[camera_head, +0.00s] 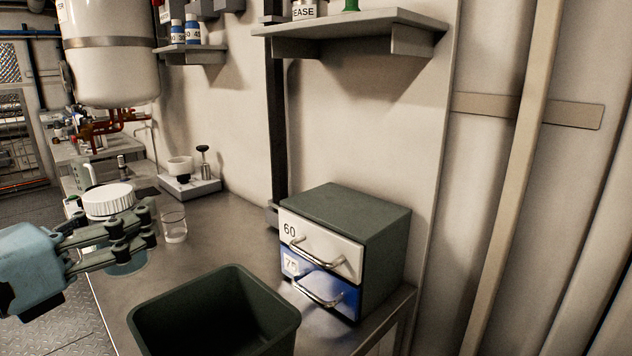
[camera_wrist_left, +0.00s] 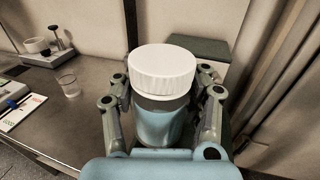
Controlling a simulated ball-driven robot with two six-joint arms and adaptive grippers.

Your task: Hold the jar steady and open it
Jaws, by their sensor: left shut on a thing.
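The jar (camera_wrist_left: 160,122) has a translucent bluish body and a white ribbed lid (camera_wrist_left: 163,70), which sits on its top. My left gripper (camera_head: 128,233) comes in from the left in the head view and is shut around the jar's body, below the lid. The lid also shows in the head view (camera_head: 108,200), above the gripper's fingers. In the left wrist view the jar stands upright between the two fingers. The fingers hide part of the jar's body in the head view. My right gripper is in neither view.
A dark open bin (camera_head: 215,312) stands at the counter's front. A two-drawer cabinet (camera_head: 345,225) stands right of it. A clear glass (camera_head: 174,228) is near the jar. A stand with a white bowl (camera_head: 181,167) is farther back. A shelf (camera_head: 350,30) juts from the wall.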

